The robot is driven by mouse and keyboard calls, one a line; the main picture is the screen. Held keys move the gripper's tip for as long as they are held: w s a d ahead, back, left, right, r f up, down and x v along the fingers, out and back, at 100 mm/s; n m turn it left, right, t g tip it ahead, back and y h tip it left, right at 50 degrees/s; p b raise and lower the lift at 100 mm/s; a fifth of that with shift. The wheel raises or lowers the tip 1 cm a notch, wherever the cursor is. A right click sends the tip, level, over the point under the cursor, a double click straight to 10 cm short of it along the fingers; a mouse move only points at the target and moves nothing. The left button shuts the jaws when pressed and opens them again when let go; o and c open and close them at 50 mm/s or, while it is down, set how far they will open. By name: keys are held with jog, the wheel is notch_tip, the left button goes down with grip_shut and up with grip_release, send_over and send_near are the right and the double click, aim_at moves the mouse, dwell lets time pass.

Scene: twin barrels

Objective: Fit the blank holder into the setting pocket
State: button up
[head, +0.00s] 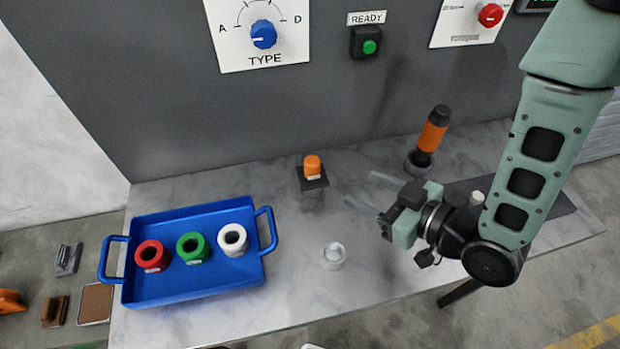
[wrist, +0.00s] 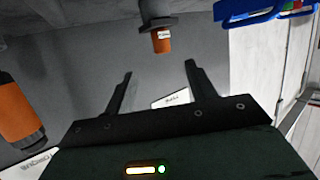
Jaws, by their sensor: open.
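In the head view a white ring-shaped holder (head: 232,240) stands at the right of a row in the blue tray, beside a green holder (head: 192,248) and a red holder (head: 152,256). A small pale round cup (head: 333,255) stands alone on the table; I cannot tell whether it is the pocket. An orange plug (head: 312,166) stands on a dark square base (head: 313,180) and also shows in the wrist view (wrist: 161,40). My gripper (head: 360,190) is open and empty above the table, right of the plug. Its fingers (wrist: 159,70) show apart in the wrist view.
The blue tray (head: 190,288) has raised handles and partly shows in the wrist view (wrist: 262,10). An orange-and-black tool (head: 432,135) stands upright in a round grey base behind my gripper. A grey panel with a blue TYPE knob (head: 263,34) rises behind. The table's front middle is mostly clear.

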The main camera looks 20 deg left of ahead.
aim_at(319, 170)
jog(key=b+x, duration=0.5)
jog(key=x, duration=0.3)
jog(key=shift+p+x, duration=0.95)
jog(key=shift+x, duration=2.3)
jog(key=shift+s+f, duration=0.1)
jog(key=shift+s, duration=0.05)
grip_shut()
